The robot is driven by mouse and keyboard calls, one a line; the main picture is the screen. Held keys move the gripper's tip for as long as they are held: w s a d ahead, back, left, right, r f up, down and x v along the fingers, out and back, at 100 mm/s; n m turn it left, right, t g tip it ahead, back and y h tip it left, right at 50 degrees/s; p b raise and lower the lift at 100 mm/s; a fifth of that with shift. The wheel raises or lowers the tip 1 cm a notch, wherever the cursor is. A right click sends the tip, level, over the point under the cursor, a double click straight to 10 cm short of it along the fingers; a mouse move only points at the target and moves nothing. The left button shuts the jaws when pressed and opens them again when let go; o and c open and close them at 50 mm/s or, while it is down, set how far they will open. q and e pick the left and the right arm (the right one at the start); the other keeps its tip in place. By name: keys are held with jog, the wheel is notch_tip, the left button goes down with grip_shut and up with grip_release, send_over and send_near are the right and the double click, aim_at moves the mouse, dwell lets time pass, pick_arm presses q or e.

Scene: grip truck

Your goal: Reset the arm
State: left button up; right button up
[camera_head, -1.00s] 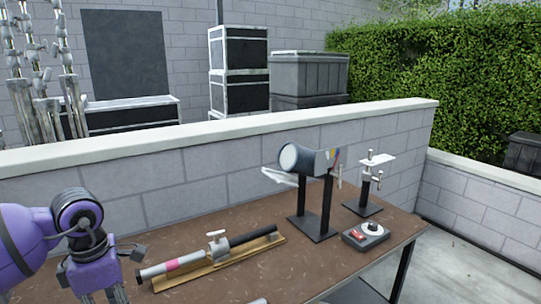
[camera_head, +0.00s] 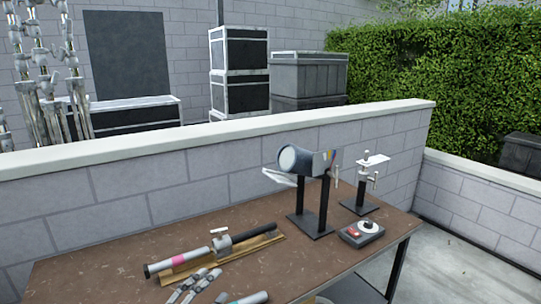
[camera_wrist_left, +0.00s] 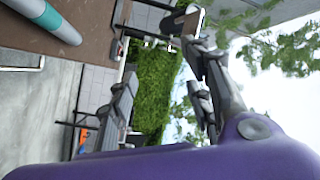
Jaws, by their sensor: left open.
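My left gripper (camera_head: 205,276) shows only its grey fingers, at the bottom edge of the head view. They are spread apart over the front of the brown table (camera_head: 310,262), with nothing seen between them. Its purple body is out of the head view. In the left wrist view the grey finger links (camera_wrist_left: 207,75) stand out in front of hedge and sky, beside my purple arm housing. My right gripper is in neither view.
A tube on a wooden board (camera_head: 265,240) lies just beyond my fingers. A teal-banded tube (camera_head: 240,299) lies close to their right. A light on a stand (camera_head: 308,160), a mount (camera_head: 365,170) and a control box (camera_head: 361,233) stand farther right. A block wall (camera_head: 110,195) runs behind.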

pick_arm(q)
jog(key=s+a+f+n+g+y+p, duration=0.1)
jog(key=s+a+f+n+y, duration=0.2)
jog(key=s+f+n, duration=0.4)
jog(key=s+a+f+n+g+y, duration=0.1)
jog(key=s+a+f+n+y, duration=0.25)
jog(key=f, duration=0.55)
jog(key=s+f+n+g+y, duration=0.1)
jog(key=s+f+n, duration=0.3)
jog(key=s, duration=0.8)
jog(key=s+f+n+g+y+p, duration=0.1)
jog(key=s+f+n+g, duration=0.2)
jog(key=s+f, duration=0.5)
jog(key=s+g, duration=0.1)
jog(key=s, duration=0.3)
jog(key=shift+s+d+f+n, duration=0.15)
jog(key=shift+s+d+n, duration=0.1)
jog(key=shift+d+n, duration=0.1)
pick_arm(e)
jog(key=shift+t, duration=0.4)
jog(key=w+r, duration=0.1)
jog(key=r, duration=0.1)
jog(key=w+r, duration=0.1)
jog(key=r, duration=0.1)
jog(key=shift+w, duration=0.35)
pick_arm(q)
jog(key=shift+y, duration=0.25)
